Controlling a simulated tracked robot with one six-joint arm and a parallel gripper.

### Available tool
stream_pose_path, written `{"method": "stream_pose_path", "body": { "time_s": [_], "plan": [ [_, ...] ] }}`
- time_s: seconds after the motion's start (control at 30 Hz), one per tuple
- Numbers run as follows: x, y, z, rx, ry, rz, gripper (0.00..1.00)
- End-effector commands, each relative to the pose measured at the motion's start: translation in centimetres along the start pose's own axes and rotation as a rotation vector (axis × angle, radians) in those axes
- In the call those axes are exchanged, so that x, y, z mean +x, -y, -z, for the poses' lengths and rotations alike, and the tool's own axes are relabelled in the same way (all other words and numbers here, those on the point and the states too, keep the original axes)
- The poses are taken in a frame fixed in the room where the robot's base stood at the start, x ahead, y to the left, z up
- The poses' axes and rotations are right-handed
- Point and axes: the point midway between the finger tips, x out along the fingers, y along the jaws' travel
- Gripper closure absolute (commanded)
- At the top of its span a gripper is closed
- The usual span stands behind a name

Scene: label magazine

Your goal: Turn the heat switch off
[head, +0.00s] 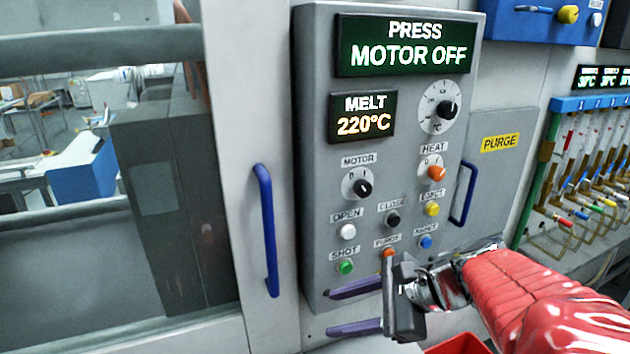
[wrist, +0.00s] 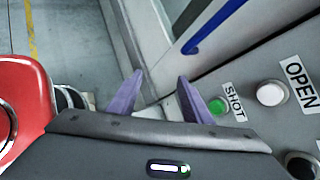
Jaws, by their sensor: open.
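The heat switch (head: 436,173) is an orange knob on a round white dial under the HEAT label, at the right of the grey control panel (head: 318,130) in the head view. Its exact setting is too small to tell. My gripper (head: 331,312) is at the panel's lower edge, below and left of the heat switch and well apart from it. Its two purple fingers are spread with nothing between them. In the wrist view my gripper (wrist: 160,76) is also open, near the green SHOT button (wrist: 217,106); the heat switch is out of that view.
The black motor knob (head: 364,188) sits left of the heat switch. Several push buttons lie below, including the yellow one (head: 432,209). Blue handles flank the panel, on the door (head: 266,230) and the purge cover (head: 463,194). The displays read PRESS MOTOR OFF and MELT 220°C.

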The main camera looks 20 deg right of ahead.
Motion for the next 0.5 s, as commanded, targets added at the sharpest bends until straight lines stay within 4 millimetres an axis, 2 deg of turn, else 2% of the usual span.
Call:
{"method": "stream_pose_path", "body": {
  "time_s": [0.03, 0.27, 0.5],
  "plan": [
    [-1.1, 1.3, 0.4, 0.047, 0.017, 0.049, 0.55],
    [-6.4, 6.3, 1.8, 0.217, 0.113, 0.263, 0.55],
    [-13.8, 10.8, 3.9, 0.356, 0.219, 0.503, 0.55]
  ]
}}
